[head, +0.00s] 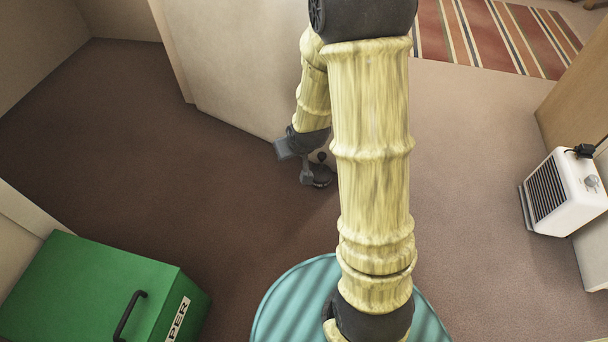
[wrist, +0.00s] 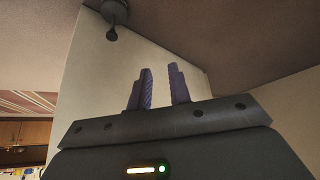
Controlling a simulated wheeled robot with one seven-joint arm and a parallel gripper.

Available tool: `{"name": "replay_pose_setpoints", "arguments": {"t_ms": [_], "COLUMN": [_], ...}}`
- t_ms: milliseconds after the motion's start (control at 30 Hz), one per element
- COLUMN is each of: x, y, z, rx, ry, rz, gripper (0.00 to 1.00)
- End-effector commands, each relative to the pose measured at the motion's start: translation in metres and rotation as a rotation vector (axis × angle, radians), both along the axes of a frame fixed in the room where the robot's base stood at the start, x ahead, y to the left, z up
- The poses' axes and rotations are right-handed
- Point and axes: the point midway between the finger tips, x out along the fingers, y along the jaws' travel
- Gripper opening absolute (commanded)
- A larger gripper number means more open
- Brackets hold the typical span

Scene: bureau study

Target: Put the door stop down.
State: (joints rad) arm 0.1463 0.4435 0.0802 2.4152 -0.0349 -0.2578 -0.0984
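The door stop (head: 322,178) is a dark piece with a round base and a small knob on a stem. It stands upright on the carpet beside the end of the pale partition. The wrist view is upside down, with the floor at the top; there the door stop (wrist: 115,10) is at the top edge, apart from the fingers. My gripper (wrist: 160,70) has its two fingers apart with nothing between them. In the head view my gripper (head: 306,178) is low beside the door stop and partly overlaps it.
The pale partition (head: 225,70) rises right behind my gripper. A green box (head: 90,290) with a black handle stands at lower left. A white heater (head: 572,190) stands at right. A striped rug (head: 490,35) lies at the back. Carpet (head: 110,130) to the left is clear.

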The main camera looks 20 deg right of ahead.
Motion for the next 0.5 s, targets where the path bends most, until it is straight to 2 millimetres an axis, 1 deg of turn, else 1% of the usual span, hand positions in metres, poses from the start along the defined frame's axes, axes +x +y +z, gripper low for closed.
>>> {"name": "replay_pose_setpoints", "arguments": {"t_ms": [33,167,300,400,500], "x": [-0.013,-0.054,-0.100,-0.126,-0.140], "y": [0.005,0.013,0.021,0.024,0.025], "z": [0.014,0.040,0.063,0.074,0.078], "rx": [-0.001,0.001,0.009,0.014,0.018], "ry": [0.027,0.122,0.221,0.274,0.305], "rz": [-0.001,-0.012,-0.029,-0.039,-0.047], "gripper": [0.20,0.20,0.20,0.20,0.20]}}
